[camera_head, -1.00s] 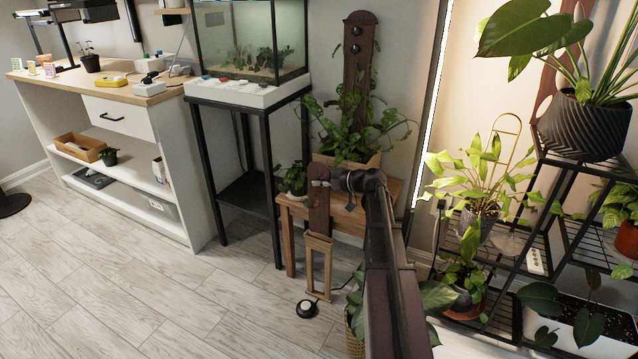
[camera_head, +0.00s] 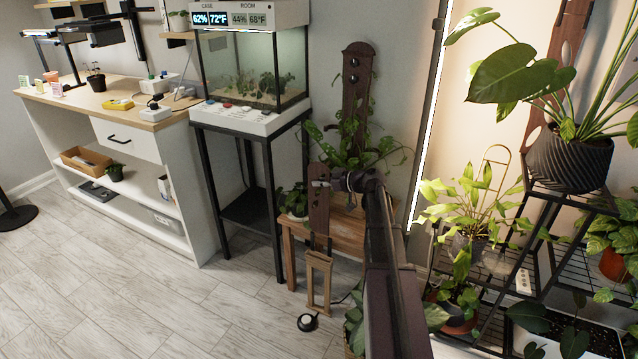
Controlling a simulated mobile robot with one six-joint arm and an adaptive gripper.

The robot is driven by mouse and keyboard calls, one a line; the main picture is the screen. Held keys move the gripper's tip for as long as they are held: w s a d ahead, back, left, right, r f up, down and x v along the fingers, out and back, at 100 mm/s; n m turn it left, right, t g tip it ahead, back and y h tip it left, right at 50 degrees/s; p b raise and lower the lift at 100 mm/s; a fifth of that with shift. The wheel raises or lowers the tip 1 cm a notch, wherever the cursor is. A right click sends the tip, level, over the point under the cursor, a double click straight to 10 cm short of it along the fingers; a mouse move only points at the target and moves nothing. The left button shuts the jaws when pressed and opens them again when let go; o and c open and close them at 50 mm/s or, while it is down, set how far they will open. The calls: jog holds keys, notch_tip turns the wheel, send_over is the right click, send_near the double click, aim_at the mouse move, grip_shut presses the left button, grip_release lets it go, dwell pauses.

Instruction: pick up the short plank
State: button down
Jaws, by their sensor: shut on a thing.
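The short plank (camera_head: 319,212) is dark brown, with small metal fittings near its top. It is upright in front of the small wooden stool (camera_head: 350,232). My gripper (camera_head: 328,184) is shut on its upper part, at the end of my arm, which comes up from the bottom of the picture. The jaws are small here and partly hidden by my wrist. The plank's lower end is at a light wooden frame (camera_head: 311,284); I cannot tell whether they touch.
A longer dark plank (camera_head: 354,100) stands behind leafy plants on the stool. A black tank stand (camera_head: 269,190) is at left. A black plant rack (camera_head: 478,330) stands at right. Floor at left is clear.

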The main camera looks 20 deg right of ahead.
jog(key=shift+r, duration=0.35)
dwell(0.6)
notch_tip(320, 180, up, 52)
jog(key=p, duration=5.2)
jog(key=shift+f, duration=0.1)
